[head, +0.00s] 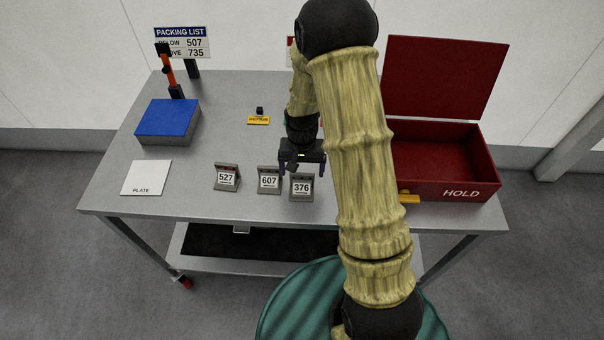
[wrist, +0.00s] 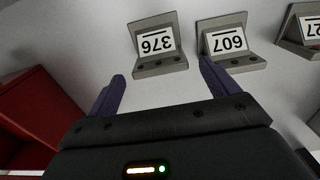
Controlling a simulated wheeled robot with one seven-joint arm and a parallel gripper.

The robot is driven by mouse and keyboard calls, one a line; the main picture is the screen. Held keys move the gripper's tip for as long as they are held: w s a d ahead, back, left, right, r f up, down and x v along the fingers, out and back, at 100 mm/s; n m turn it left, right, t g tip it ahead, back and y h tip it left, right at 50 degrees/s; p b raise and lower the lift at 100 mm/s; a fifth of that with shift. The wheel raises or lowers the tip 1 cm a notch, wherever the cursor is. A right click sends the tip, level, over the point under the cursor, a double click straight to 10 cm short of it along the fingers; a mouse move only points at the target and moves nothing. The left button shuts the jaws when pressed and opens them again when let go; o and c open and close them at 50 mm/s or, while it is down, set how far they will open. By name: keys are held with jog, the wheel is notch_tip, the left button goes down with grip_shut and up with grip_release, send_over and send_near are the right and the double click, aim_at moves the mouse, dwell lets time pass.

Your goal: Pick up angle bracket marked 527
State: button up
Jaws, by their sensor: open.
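The angle bracket marked 527 (head: 227,177) stands on the grey table, leftmost of three grey brackets in the head view. In the wrist view it shows at the right edge (wrist: 305,30), partly cut off. The bracket marked 607 (head: 269,180) and the bracket marked 376 (head: 301,187) stand to its right. My gripper (head: 302,168) is open and empty, above the table near the 376 and 607 brackets, to the right of 527. In the wrist view its two fingers (wrist: 160,88) point toward the 376 (wrist: 157,44) and 607 (wrist: 229,42) brackets.
A white plate card (head: 146,178) and a blue-topped block (head: 168,120) lie at left. A packing list sign (head: 190,42) stands behind, with an orange-handled tool (head: 168,72) in front. An open red HOLD box (head: 440,190) stands at right.

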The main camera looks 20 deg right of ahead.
notch_tip(320, 180, up, 9)
jog(key=b, duration=0.1)
dwell(0.7)
jog(key=s+r+n+t, duration=0.2)
jog(key=s+r, duration=0.3)
jog(key=s, duration=0.9)
jog(key=shift+d+n+t, duration=0.3)
jog(key=shift+n, duration=0.5)
